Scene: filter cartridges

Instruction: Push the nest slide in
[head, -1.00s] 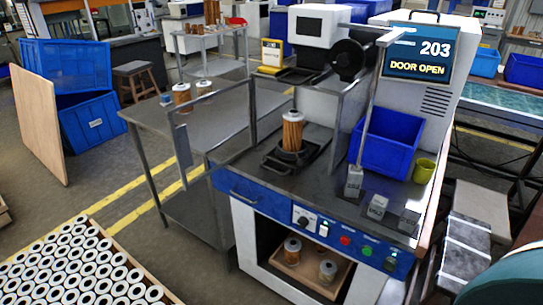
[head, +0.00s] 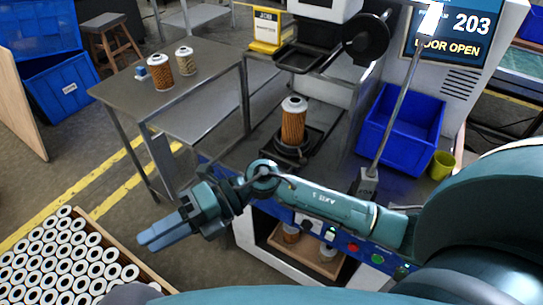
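The orange-brown filter cartridge (head: 294,122) with a pale cap stands upright on the black nest (head: 290,153) at the front of the machine. My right arm crosses in front of the machine and hides part of the worktop and front panel. My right gripper (head: 163,233) is at the left end of that arm, pointing left, empty, in front of and left of the nest and well apart from it. Its blue-grey fingers overlap in this view, so their opening is unclear. The machine screen (head: 451,36) reads 203 and DOOR OPEN. My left gripper is not in view.
A steel side table (head: 200,88) holds two filters (head: 160,71) (head: 184,61). A blue bin (head: 400,130) and a yellow-green cup (head: 442,164) stand right of the nest. A crate of white-ended cartridges (head: 130,258) sits at lower left. A metal post rises from the worktop.

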